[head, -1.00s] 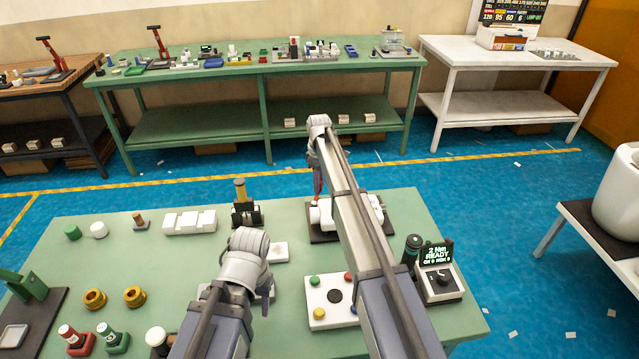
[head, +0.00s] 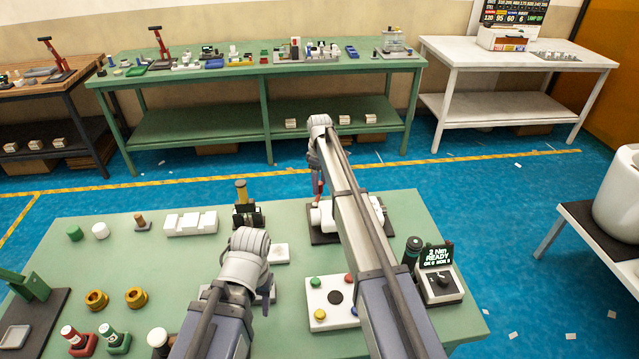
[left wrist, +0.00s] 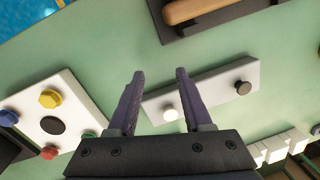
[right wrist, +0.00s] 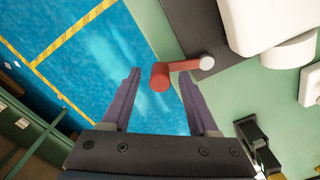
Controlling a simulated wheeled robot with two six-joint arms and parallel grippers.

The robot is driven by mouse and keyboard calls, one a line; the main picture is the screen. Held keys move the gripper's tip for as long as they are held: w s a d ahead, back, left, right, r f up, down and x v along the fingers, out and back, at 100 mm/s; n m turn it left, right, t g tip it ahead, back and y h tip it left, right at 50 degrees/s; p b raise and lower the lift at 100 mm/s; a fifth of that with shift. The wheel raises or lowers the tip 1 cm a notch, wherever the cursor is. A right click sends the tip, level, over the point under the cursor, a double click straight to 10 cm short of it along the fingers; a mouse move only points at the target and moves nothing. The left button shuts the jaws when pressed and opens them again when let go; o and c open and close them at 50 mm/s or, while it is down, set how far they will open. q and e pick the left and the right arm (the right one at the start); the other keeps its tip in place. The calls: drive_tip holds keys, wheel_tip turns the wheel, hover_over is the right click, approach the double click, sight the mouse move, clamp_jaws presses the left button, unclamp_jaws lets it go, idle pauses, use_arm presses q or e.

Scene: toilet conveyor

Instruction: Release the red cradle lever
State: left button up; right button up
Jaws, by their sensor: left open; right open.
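The red cradle lever (right wrist: 180,69) shows in the right wrist view, pivoted on a grey pin beside the white cradle body (right wrist: 262,18). My right gripper (right wrist: 157,76) is open. The lever's round red end shows between its fingertips, close to the right finger; I cannot tell whether they touch. In the head view my right forearm hides much of the cradle, and only a little red (head: 318,183) shows under the wrist. My left gripper (left wrist: 160,72) is open and empty above a white plate (left wrist: 206,88) with a white and a dark knob.
A white button panel (head: 321,291) lies between my forearms, and a torque unit with a "READY" display (head: 438,272) stands to their right. A dark stand with a yellow handle (head: 243,200) is left of the cradle. The green bench (head: 150,255) has free room at its middle left.

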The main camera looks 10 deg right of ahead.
wheel_tip(320, 180, up, 7)
drive_tip(key=p, duration=0.6)
drive_tip(key=shift+r+p, duration=0.1)
drive_tip(key=shift+p, duration=0.25)
drive_tip(key=s+a+m, duration=0.2)
drive_tip(key=s+a, duration=0.2)
drive_tip(key=s, duration=0.9)
drive_tip(key=s+a+m, duration=0.2)
drive_tip(key=s+a, duration=0.2)
drive_tip(key=s, duration=1)
drive_tip(key=s+a+m+h, duration=0.1)
drive_tip(key=s+a+m, duration=0.1)
drive_tip(key=s, duration=1.2)
drive_tip(key=shift+a+m, duration=0.3)
drive_tip(key=shift+a, duration=0.6)
